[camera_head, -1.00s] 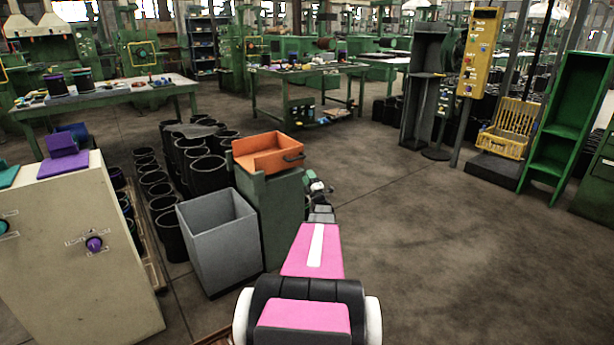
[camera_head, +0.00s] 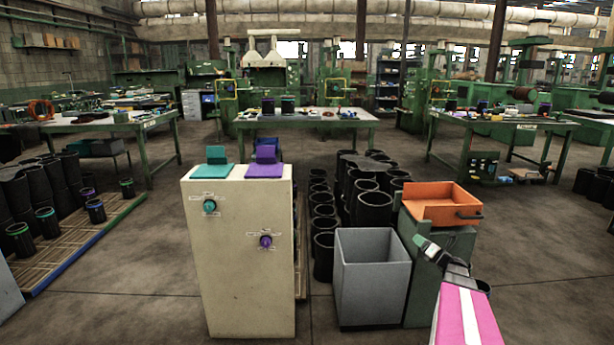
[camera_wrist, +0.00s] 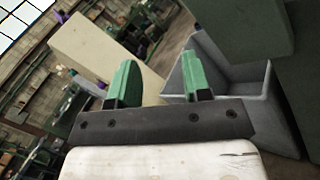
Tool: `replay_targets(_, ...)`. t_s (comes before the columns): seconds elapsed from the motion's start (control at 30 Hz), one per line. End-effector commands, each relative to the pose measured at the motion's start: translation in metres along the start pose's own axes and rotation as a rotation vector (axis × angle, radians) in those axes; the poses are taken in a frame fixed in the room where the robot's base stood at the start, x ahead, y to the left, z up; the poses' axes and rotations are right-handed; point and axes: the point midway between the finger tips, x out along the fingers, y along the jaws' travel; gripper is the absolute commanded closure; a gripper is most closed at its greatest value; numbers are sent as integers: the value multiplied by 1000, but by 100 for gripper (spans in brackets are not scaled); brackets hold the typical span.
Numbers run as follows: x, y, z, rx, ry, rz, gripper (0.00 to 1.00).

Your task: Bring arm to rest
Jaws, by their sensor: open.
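My gripper (camera_wrist: 158,84) shows in the wrist view with its two green fingers apart and nothing between them. In the head view my gripper (camera_head: 432,249) is at the end of my pink arm, at the lower right. It appears in front of the green stand (camera_head: 440,240) that bears an orange tray (camera_head: 437,212). The gap between my gripper and the stand cannot be told. A grey open bin (camera_head: 372,290) stands left of the stand; it also shows behind the fingers in the wrist view (camera_wrist: 225,78).
A cream cabinet (camera_head: 240,270) with teal and purple knobs stands left of the bin. Black cylindrical sleeves (camera_head: 372,209) stand behind the bin. A low pallet (camera_head: 75,235) with more sleeves is at the left. Green work tables (camera_head: 305,119) stand further back. Floor at lower right is clear.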

Motion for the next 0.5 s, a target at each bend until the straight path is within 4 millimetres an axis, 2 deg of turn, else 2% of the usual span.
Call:
replay_targets(0.03,11,28,-23,-102,92,22,56)
replay_targets(0.2,32,92,-97,-492,400,144,56)
replay_targets(0.33,33,136,-149,-791,615,294,56)
replay_targets(0.5,17,186,-204,-1171,862,562,56)
